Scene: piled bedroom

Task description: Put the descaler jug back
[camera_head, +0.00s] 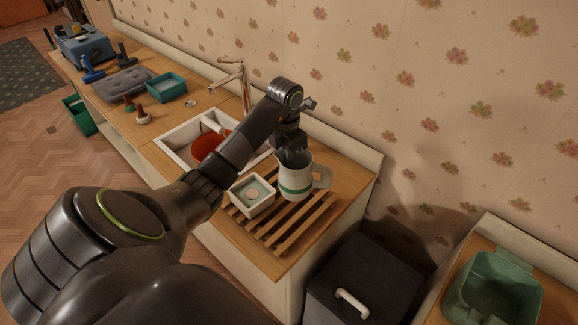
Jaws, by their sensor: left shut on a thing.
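The jug (295,184) is pale with a green band and a grey handle on its right side. It is upright over the slatted wooden rack (288,237) at the near end of the counter. My left gripper (292,158) points down at the jug's top and is shut on it. The fingertips are partly hidden at the rim. I cannot tell whether the jug's base touches the slats. My right gripper is not in view.
A small pale square dish (252,196) stands left of the jug on the rack. Behind are a white sink (174,137) with a red-orange item (207,145) and a tap (243,84). A dark bin (361,281) and a green tub (492,291) stand to the right.

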